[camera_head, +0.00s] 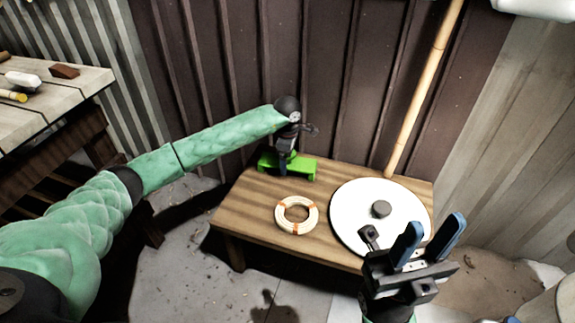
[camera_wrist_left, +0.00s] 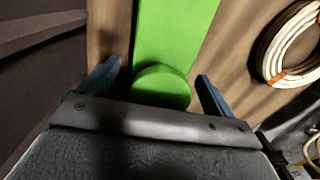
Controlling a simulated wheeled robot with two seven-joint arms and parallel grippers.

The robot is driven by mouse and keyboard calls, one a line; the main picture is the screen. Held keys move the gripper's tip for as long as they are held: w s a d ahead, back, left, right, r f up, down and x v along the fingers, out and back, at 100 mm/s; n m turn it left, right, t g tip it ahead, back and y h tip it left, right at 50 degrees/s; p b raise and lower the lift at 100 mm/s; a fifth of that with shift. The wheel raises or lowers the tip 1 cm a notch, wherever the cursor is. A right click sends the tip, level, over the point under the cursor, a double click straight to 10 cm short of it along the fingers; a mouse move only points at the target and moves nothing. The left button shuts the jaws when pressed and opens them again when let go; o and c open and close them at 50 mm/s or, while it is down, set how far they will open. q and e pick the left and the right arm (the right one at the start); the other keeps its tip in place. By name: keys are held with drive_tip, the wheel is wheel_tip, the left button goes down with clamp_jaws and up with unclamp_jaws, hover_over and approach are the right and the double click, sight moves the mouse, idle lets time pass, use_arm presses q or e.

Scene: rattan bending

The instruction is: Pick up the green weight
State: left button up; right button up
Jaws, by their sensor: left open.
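The green weight (camera_head: 304,171) lies on the back left part of the low wooden table. My left gripper (camera_head: 286,158) is over it, reaching down from the end of my left arm. In the left wrist view the green weight (camera_wrist_left: 175,35) runs away from between the two blue fingers, with a round green knob (camera_wrist_left: 162,86) in the gap. The left gripper (camera_wrist_left: 160,82) is open, one finger to each side of the knob. I cannot tell whether a finger touches it. My right gripper (camera_head: 436,235) is in front of the white disc, its blue fingers apart and nothing between them.
A coil of pale rattan (camera_head: 281,222) with orange ties lies on the wooden table (camera_head: 245,205). A white disc (camera_head: 352,205) with a grey centre knob lies to its right. A bamboo pole (camera_head: 425,85) leans behind. A workbench (camera_head: 70,92) stands at left.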

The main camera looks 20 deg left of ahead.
use_arm(q)
drive_tip(key=shift+r, duration=0.1)
drive_tip(key=c, duration=1.7)
